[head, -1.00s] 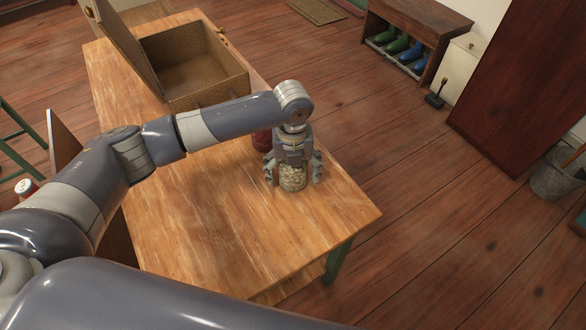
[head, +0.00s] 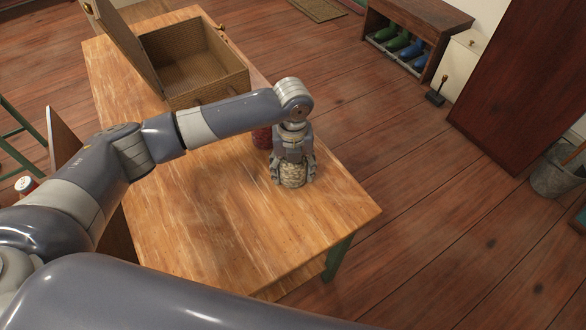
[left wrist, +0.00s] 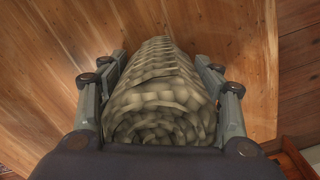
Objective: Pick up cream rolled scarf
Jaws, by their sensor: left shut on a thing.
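The cream rolled scarf (head: 292,175) stands on the wooden table near its right edge, under my left gripper (head: 293,178). In the left wrist view the scarf (left wrist: 158,95) is a knitted cream roll with its spiral end towards the camera. My left gripper (left wrist: 160,98) has a finger on each side of the roll and is shut on it. The scarf's lower end appears to be at the table top; I cannot tell whether it touches. My right gripper is not in view.
A red object (head: 262,137) stands just behind the gripper, partly hidden by my arm. An open wicker box (head: 210,92) with its lid up sits at the table's far end. The front of the wooden table (head: 220,230) is clear.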

